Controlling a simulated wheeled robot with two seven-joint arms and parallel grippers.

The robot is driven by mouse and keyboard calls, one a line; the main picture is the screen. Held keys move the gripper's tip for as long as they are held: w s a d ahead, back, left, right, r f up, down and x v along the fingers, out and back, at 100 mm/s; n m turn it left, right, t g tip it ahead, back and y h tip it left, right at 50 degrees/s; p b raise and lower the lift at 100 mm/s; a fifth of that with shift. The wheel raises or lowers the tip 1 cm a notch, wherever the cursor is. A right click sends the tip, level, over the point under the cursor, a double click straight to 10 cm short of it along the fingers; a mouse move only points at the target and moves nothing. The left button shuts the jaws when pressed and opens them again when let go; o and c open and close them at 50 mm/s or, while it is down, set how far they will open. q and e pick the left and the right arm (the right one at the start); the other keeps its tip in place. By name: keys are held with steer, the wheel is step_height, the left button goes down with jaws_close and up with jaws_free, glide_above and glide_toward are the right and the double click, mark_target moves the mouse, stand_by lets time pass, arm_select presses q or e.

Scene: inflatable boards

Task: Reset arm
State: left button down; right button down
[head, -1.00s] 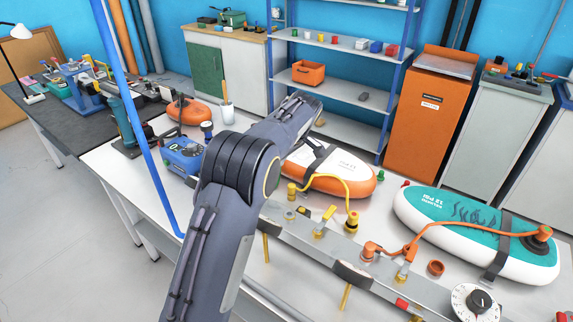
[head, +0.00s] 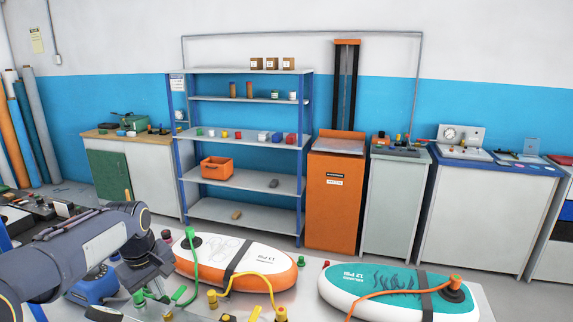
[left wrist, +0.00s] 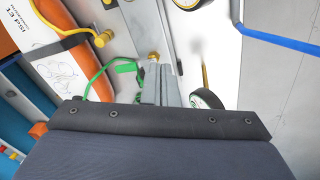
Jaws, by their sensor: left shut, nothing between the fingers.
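My left arm (head: 75,258) comes in from the left in the head view and bends down at its front. My left gripper (head: 148,278) is shut and empty, low over the workbench, left of the white-and-orange board (head: 215,252). Its fingertips are hard to make out there. In the left wrist view the dark gripper housing (left wrist: 160,120) fills the lower part, with the green hose (left wrist: 95,78) and a board's orange edge beyond it. My right gripper is not in view.
A teal-and-white board (head: 385,297) lies at the right of the bench. A yellow hose (head: 255,276) and an orange hose (head: 400,292) run to fittings along the front. A blue device (head: 92,288) stands beside my arm. Shelves (head: 245,183) and an orange cabinet (head: 335,200) stand behind.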

arm_select(q)
steer(key=s+d+r+m+t+h, duration=0.1)
steer(key=s+d+m+h, duration=0.15)
steer(key=s, duration=0.65)
steer(key=s+d+r+m+t+h, duration=0.1)
steer(key=s+d+r+m, duration=0.15)
steer(key=s, duration=0.55)
steer(key=s+d+f+m, duration=0.2)
steer(key=s, duration=0.3)
steer(key=s+d+f+m+t, duration=0.1)
steer(key=s+d+f+m, duration=0.1)
steer(key=s, duration=0.4)
steer(key=shift+s+f, duration=0.2)
steer(key=shift+f, duration=0.4)
steer(key=shift+d, duration=0.1)
